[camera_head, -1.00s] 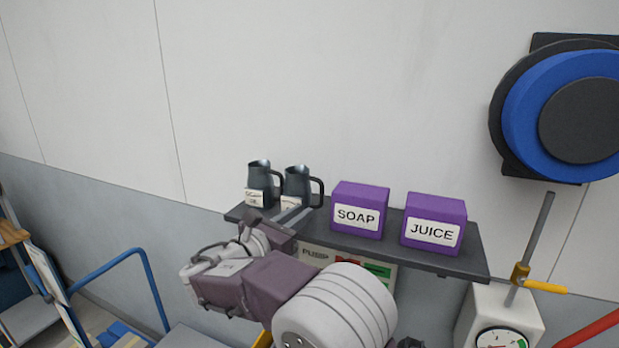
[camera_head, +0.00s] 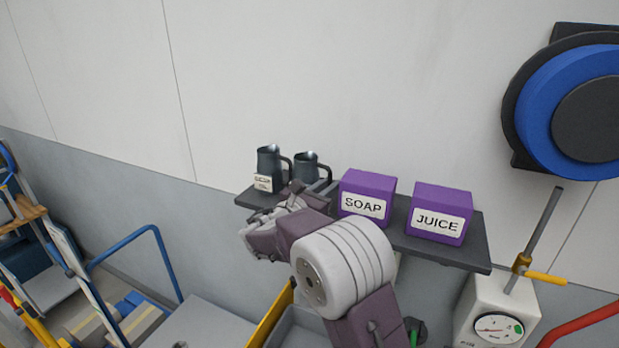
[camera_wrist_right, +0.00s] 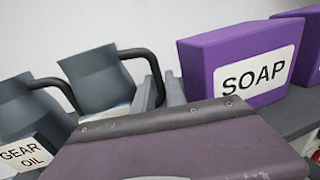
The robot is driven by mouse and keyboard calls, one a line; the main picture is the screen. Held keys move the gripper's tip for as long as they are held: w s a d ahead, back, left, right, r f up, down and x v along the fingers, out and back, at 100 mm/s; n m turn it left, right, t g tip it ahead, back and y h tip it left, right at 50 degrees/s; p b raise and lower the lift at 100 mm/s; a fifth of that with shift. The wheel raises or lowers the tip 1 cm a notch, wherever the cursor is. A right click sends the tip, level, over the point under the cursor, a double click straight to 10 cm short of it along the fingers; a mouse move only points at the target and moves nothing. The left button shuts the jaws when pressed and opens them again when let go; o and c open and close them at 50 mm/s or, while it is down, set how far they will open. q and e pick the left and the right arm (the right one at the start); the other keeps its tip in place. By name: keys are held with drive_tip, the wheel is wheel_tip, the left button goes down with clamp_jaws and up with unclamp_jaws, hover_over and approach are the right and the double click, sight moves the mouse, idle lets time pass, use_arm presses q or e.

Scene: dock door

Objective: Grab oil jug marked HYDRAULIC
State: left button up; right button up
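Two dark grey jugs with black handles stand upright on the shelf. The left jug (camera_head: 268,162) carries a white label that reads GEAR OIL in the right wrist view (camera_wrist_right: 15,115). The other jug (camera_head: 304,163) stands just right of it; its label is hidden behind my arm in the head view and is unreadable in the right wrist view (camera_wrist_right: 92,80). My right gripper (camera_head: 318,186) is at this second jug's handle side. Its two fingers (camera_wrist_right: 161,90) show apart, with the handle seemingly between them. My left gripper is not in view.
A purple SOAP box (camera_head: 366,190) stands close right of the gripper, and a purple JUICE box (camera_head: 440,208) is further right on the dark shelf (camera_head: 462,250). A white gauge box (camera_head: 497,310) stands below at right. The wall is behind the shelf.

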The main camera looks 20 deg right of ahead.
drive_tip(key=shift+s, duration=0.1)
clamp_jaws()
drive_tip(key=shift+f, duration=0.1)
drive_tip(key=shift+f, duration=0.1)
idle(1.1)
